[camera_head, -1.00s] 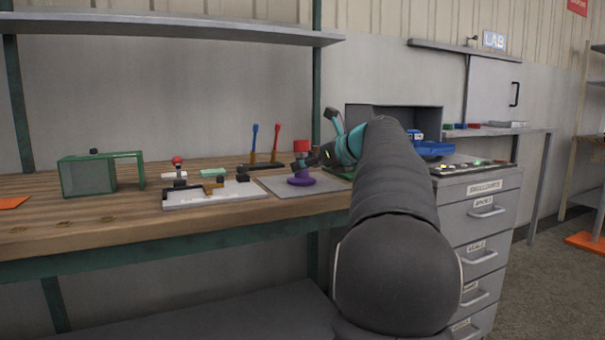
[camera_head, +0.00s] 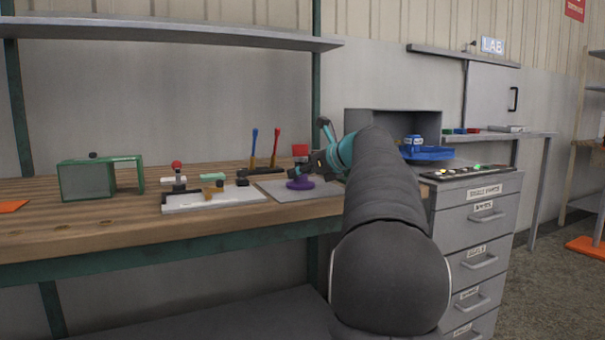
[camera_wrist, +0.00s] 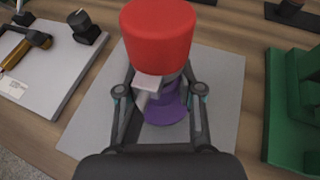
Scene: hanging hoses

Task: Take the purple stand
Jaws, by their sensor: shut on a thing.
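The purple stand (camera_head: 300,184) is upright on a grey mat on the wooden bench, and its round purple base shows in the wrist view (camera_wrist: 167,108). A red cylinder (camera_wrist: 158,32) sits at its top, also visible in the head view (camera_head: 300,150). My gripper (camera_head: 310,168) is at the stand from the right side. In the wrist view my gripper (camera_wrist: 160,86) has its fingers on either side of the stand's neck, just below the red part, shut on it. The red part and the fingers hide much of the neck.
A white board (camera_head: 212,197) with small fittings lies left of the grey mat (camera_head: 325,189). A rack with blue and red tools (camera_head: 264,166) stands behind. A green block (camera_wrist: 296,110) is close on the right in the wrist view. A green frame (camera_head: 100,178) stands farther left.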

